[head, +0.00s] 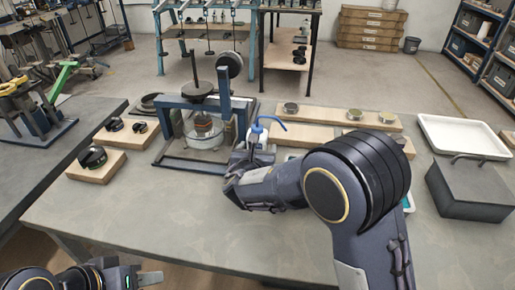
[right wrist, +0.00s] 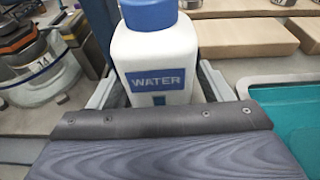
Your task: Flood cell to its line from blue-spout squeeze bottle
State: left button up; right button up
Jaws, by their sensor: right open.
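The squeeze bottle (head: 262,136), white with a blue cap and bent blue spout, stands upright on the bench. In the right wrist view the bottle (right wrist: 155,50) has a blue WATER label. My right gripper (head: 246,147) is open, its fingers on either side of the bottle. The clear cell (head: 206,142) sits inside a blue lever frame (head: 226,110), left of the bottle; its edge shows in the right wrist view (right wrist: 45,80). Its line cannot be made out. My left gripper (head: 150,278) is at the bottom left, partly cut off; its opening is unclear.
Boards with metal pieces (head: 320,115) lie behind the bottle. A white tray (head: 462,150) and grey box (head: 468,190) are at the right. The bench front (head: 180,215) is clear.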

jog(key=shift+c, duration=0.2)
